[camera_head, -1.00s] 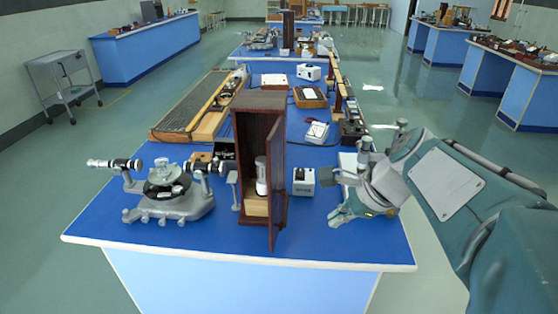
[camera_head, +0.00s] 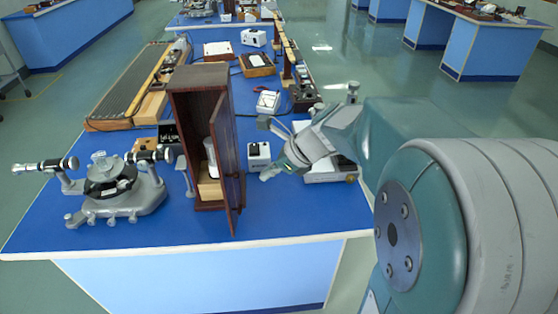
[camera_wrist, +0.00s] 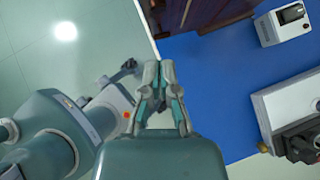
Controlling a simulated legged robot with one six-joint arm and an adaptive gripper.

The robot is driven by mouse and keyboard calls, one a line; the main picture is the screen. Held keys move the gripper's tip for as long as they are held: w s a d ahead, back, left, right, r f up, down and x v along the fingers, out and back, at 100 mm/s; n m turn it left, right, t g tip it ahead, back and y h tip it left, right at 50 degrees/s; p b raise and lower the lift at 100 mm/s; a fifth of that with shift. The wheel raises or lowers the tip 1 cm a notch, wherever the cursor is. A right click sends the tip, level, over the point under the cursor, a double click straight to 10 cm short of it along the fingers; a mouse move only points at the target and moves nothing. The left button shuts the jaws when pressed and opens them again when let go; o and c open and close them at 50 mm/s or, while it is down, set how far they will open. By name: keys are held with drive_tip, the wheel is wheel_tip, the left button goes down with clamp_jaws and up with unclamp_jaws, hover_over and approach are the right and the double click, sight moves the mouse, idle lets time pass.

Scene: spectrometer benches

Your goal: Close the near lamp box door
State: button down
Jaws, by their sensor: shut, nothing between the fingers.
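The near lamp box (camera_head: 188,90) is a tall dark wooden box standing upright on the blue bench in the head view. Its door (camera_head: 228,160) is hinged on the right and stands open, swung out toward the bench front. A pale cylindrical lamp shows partly inside, behind the door. My gripper (camera_head: 278,150) is right of the door, apart from it, over the bench. In the wrist view my gripper (camera_wrist: 158,68) is shut and empty. Dark brown wood, seemingly the lamp box (camera_wrist: 185,12), shows at the top of that view, beyond the fingertips.
A white instrument (camera_head: 330,172) sits under my arm at the bench's right edge. A grey spectrometer (camera_head: 112,190) stands left of the lamp box. Bare blue bench lies in front of the door.

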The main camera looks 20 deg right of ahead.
drive_tip(key=w+a, duration=0.1)
drive_tip(key=a, duration=0.1)
drive_tip(key=w+a+f, duration=0.1)
drive_tip(key=a, duration=0.1)
drive_tip(key=shift+w, duration=0.4)
drive_tip(key=shift+d, duration=0.2)
